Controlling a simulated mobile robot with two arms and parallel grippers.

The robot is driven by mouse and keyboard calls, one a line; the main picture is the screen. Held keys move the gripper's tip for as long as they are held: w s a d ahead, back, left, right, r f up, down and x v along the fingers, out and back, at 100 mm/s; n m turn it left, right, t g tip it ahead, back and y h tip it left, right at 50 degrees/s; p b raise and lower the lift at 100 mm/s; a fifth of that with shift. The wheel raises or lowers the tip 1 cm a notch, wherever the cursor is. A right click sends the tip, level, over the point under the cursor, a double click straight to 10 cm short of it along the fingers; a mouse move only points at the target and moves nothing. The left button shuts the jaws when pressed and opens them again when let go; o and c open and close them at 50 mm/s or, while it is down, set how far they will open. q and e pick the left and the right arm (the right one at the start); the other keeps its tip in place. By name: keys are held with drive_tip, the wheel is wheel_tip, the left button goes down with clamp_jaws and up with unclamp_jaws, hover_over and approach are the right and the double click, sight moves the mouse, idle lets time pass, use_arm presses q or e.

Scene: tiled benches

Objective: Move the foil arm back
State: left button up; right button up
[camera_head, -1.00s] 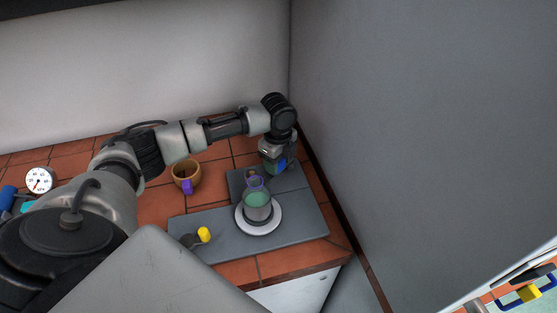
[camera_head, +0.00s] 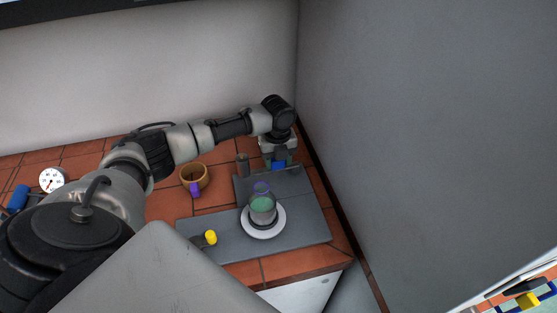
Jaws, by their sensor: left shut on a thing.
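The apparatus has a flat grey base (camera_head: 305,226) with a raised back block. A white round plate (camera_head: 275,229) on it carries a clear jar (camera_head: 262,208) of green contents with a purple rim. My left gripper (camera_head: 278,164) is over the back block, right of and behind the jar, pointing down. It is shut on a small blue part, which I take for the grip of the foil arm (camera_head: 278,166). The fingers hide much of it. A dark upright piece (camera_head: 242,164) stands at the block's back left; whether it belongs to the arm I cannot tell. My right gripper is not in view.
A brown mug (camera_head: 195,175) with a purple handle stands left of the base. A yellow knob (camera_head: 211,237) is at the base's front left. A dial gauge (camera_head: 52,180) and a blue object (camera_head: 18,198) are farther left. A grey wall rises close on the right.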

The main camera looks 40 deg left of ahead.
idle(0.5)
use_arm(q)
drive_tip(key=o, duration=1.3)
drive_tip(key=shift+a, duration=0.1)
drive_tip(key=shift+r, duration=0.1)
wheel_tip(320, 180, up, 11)
drive_tip(key=shift+f+b, duration=0.15)
drive_tip(key=shift+b, duration=0.95)
